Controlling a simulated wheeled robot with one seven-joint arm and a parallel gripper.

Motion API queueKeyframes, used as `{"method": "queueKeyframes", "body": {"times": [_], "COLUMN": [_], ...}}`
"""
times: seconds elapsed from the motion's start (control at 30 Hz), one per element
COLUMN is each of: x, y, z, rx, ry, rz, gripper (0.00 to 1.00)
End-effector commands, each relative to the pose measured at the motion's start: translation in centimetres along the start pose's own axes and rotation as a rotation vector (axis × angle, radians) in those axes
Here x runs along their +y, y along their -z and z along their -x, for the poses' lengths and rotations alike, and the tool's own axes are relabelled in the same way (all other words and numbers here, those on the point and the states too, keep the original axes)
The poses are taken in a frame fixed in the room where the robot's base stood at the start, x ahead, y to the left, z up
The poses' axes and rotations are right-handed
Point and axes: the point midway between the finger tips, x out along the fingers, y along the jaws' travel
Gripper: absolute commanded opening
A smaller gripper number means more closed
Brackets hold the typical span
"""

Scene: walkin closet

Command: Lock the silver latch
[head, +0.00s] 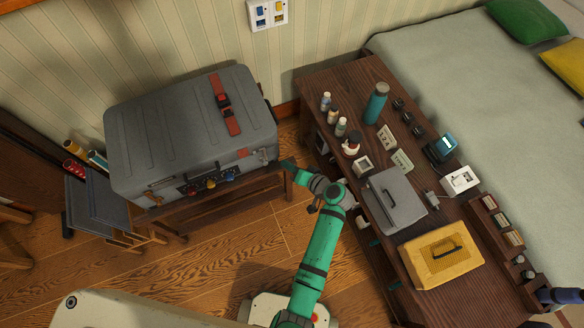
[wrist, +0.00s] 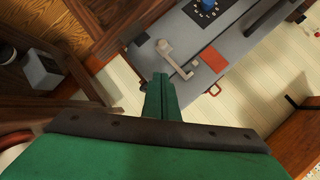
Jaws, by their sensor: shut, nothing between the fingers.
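A grey hard case (head: 180,120) lies closed on a wooden stand in the head view. The silver latch (head: 262,155) is small at the right end of its front face. In the wrist view the silver latch (wrist: 175,60) shows a round pivot and a bent arm slanting down to the right, near the case's edge (wrist: 215,40). My gripper (head: 286,163) is just right of the latch in the head view. In the wrist view my gripper (wrist: 160,80) has its fingers together and empty, with the tips just below the latch. I cannot tell whether they touch it.
A red strap (head: 226,105) crosses the case lid. Several coloured knobs (head: 208,182) and a handle sit on its front. A wooden table (head: 345,80) with bottles, boxes and a yellow case (head: 440,255) stands close on the right. Floor (head: 235,240) is open in front of the case.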

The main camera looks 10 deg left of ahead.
Motion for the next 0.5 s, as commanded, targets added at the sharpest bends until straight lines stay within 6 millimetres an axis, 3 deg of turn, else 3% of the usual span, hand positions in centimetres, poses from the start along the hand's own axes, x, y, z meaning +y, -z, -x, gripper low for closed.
{"method": "queueKeyframes", "body": {"times": [0.3,0.5], "x": [0.0,0.0], "y": [-0.3,-2.1], "z": [-5.8,-7.5], "rx": [-0.002,0.0], "ry": [0.0,0.0], "rz": [0.0,0.0], "gripper": [0.0,0.0]}}
